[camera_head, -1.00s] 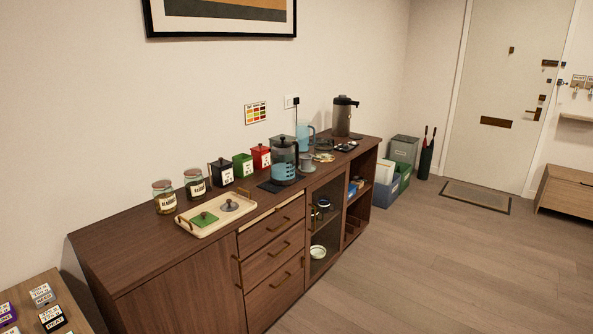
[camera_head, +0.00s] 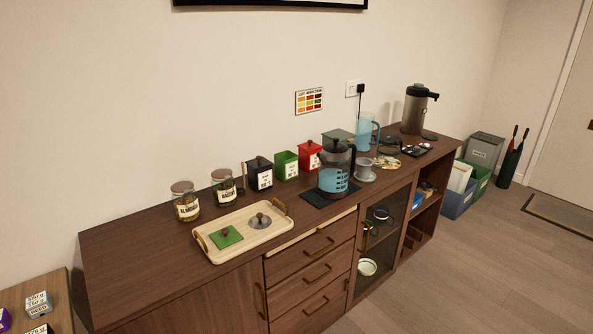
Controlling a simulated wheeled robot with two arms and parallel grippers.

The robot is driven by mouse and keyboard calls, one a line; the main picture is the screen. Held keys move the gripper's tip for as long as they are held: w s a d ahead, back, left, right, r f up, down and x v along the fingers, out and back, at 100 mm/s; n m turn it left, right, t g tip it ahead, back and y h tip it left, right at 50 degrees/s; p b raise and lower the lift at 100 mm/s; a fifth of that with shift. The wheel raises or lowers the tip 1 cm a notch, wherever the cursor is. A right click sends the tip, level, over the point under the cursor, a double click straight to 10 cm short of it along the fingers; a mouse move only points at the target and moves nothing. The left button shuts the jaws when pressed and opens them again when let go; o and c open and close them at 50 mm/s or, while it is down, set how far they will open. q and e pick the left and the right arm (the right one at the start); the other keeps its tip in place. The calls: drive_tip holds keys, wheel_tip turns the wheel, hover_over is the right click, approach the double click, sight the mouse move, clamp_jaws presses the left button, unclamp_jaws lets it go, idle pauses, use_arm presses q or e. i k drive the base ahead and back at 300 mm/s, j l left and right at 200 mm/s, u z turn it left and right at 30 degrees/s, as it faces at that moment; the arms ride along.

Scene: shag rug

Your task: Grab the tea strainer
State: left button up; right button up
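I cannot make out a tea strainer for certain. Small items lie on a dark mat (camera_head: 417,151) near the sideboard's far end, too small to identify. The wooden sideboard (camera_head: 140,255) stands along the wall. Its top drawer (camera_head: 312,242) shows a pale strip along its upper edge, so it looks slightly open; its inside is hidden. Neither of my grippers is in view.
Jars and black, green and red canisters (camera_head: 310,157) line the back. A blue pitcher (camera_head: 365,135) and tall flask (camera_head: 414,112) stand farther right. Floor (camera_head: 460,270) at right is clear.

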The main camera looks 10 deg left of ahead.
sight(364, 164)
drive_tip(key=i+l+u, duration=0.35)
drive_tip(key=i, duration=0.15)
drive_tip(key=i+l+u, duration=0.35)
drive_tip(key=i+l, duration=0.05)
drive_tip(key=i, duration=0.05)
